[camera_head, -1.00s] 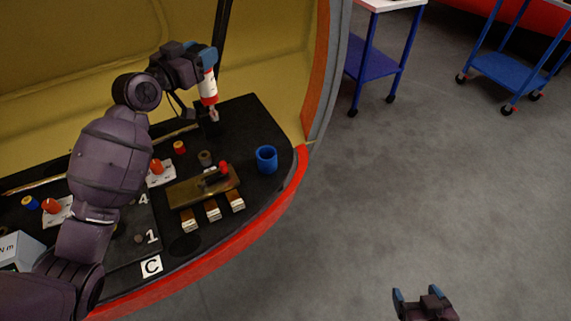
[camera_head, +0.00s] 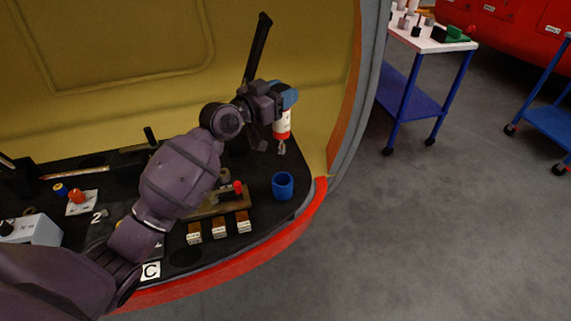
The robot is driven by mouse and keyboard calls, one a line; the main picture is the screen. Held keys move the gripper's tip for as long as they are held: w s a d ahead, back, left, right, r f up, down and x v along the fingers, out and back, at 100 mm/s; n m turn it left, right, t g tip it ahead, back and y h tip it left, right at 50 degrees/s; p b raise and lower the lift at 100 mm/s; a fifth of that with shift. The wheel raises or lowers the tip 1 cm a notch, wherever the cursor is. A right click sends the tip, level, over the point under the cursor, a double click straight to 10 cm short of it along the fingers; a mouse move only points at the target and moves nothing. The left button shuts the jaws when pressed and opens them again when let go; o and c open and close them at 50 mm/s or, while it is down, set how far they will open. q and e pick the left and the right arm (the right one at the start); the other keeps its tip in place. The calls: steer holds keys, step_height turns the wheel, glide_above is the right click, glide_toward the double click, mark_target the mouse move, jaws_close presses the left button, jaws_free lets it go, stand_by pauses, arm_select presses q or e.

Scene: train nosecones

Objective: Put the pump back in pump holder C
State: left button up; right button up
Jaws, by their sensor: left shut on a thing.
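The pump (camera_head: 282,124), white with red bands and a grey metal tip, hangs upright, tip down, from my left gripper (camera_head: 285,98). The gripper is shut on its top end. The pump is in the air at the right end of the black table (camera_head: 255,225). In the picture its tip is just above a blue open cup (camera_head: 283,186); I cannot tell the height between them. A white label with the letter C (camera_head: 150,271) lies at the table's front edge. Which fixture is pump holder C is not clear; my left arm hides part of the table. My right gripper is out of view.
A brown board with a red knob (camera_head: 237,187) and several small brown-and-white blocks (camera_head: 218,226) lie left of the cup. A red rim (camera_head: 245,262) borders the table. A yellow curved wall (camera_head: 130,75) stands behind.

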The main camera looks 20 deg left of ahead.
arm_select(q)
steer(key=b, duration=0.3)
glide_above(279, 151)
steer(key=w, duration=0.1)
steer(key=f, duration=1.1)
steer(key=shift+w+d, duration=0.1)
steer(key=shift+d, duration=0.2)
steer(key=shift+f, duration=0.3)
steer(key=shift+f+b, duration=0.3)
steer(key=shift+f, duration=0.1)
step_height(279, 151, down, 5)
steer(key=shift+r+b, duration=0.1)
steer(key=shift+b, duration=0.85)
steer(key=shift+r, duration=0.1)
steer(key=shift+f, duration=0.25)
steer(key=o, duration=0.9)
steer(key=shift+o, duration=0.4)
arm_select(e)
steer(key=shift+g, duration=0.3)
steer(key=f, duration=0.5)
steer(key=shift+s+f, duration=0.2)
arm_select(q)
steer(key=shift+r, duration=0.1)
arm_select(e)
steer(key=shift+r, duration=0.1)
